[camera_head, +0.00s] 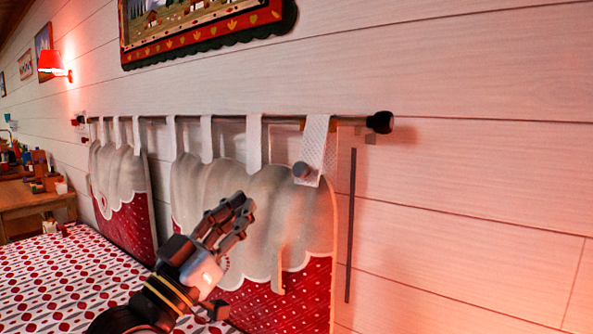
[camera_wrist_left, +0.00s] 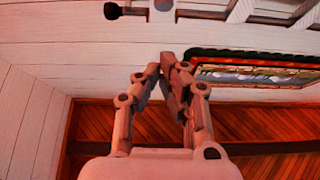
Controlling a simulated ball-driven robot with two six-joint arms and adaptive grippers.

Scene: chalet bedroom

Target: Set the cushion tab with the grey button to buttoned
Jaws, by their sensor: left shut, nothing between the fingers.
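The white cushion tab (camera_head: 317,140) loops over the dark rail near its right end and hangs down over the cushion's upper right corner. The round grey button (camera_head: 301,170) shows at the lower left edge of this tab; I cannot tell whether it passes through the tab. The cushion (camera_head: 262,195) is grey-white above and red with dots below. My left gripper (camera_head: 245,206) is shut and empty, below and left of the button and apart from it in the picture. In the left wrist view its fingertips (camera_wrist_left: 168,62) meet. My right gripper is not in view.
The rail ends in a black knob (camera_head: 380,122). A framed picture (camera_head: 200,28) hangs above. A second cushion (camera_head: 122,195) hangs farther left. A patterned bedspread (camera_head: 70,275) lies below. The plank wall right of the rail is mostly bare.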

